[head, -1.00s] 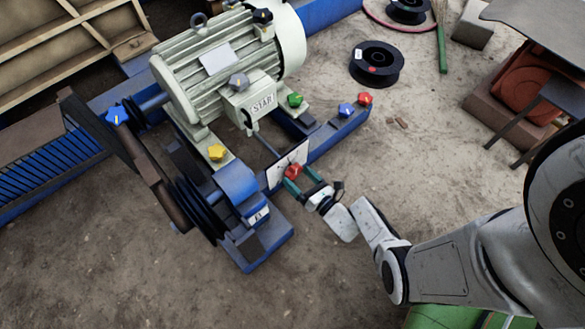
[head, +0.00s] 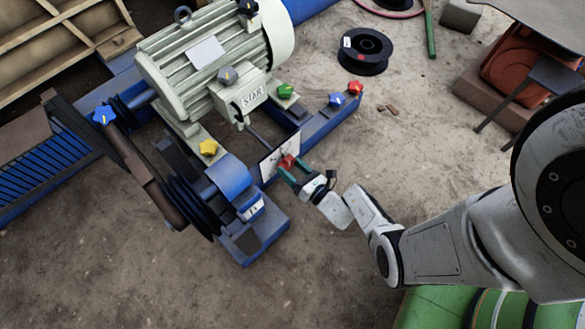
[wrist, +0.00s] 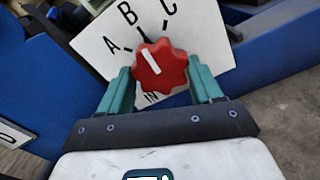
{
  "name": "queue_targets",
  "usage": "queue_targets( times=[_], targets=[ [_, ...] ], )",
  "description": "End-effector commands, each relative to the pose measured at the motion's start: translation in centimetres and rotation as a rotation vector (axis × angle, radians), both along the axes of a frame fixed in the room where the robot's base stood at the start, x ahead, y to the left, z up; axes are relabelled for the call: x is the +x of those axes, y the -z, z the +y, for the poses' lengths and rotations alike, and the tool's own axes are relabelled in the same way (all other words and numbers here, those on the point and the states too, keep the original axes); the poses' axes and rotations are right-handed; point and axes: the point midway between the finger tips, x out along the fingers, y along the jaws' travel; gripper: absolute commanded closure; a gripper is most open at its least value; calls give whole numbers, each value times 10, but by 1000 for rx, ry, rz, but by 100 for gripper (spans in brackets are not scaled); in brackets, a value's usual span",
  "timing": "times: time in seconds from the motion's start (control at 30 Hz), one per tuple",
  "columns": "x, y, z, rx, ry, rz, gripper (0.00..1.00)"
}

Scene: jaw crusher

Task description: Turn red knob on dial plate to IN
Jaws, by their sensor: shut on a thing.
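The red knob (wrist: 160,67) sits on the white dial plate (wrist: 95,45) in the wrist view. Its white pointer mark slants to the upper left, roughly toward B. The letters A, B and C ring the knob's left and top, and IN shows partly below it. My gripper (wrist: 161,80) has its teal fingers on the knob's left and right sides, shut on it. In the head view, the red knob (head: 288,162) and dial plate (head: 268,165) are beside the blue machine frame, with my gripper (head: 289,171) at the knob.
A grey motor (head: 205,65) on a blue frame (head: 325,123) stands behind the dial plate. Other coloured knobs, such as a yellow knob (head: 208,147) and a blue knob (head: 336,100), are nearby. A black spool (head: 364,53) lies on the ground.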

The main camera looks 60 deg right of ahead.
Motion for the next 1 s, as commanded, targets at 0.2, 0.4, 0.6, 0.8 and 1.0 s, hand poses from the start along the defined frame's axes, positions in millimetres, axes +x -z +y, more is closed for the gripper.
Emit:
queue_targets(
  times=[0.2,0.4,0.6,0.8,1.0],
  targets=[
    [-1,0,0,-39,2,11,66],
    [-1,0,-1,-145,3,42,66],
    [-1,0,-1,-311,3,90,66],
    [-1,0,-1,-495,2,142,66],
    [-2,0,-1,-677,3,194,66]
  ],
)
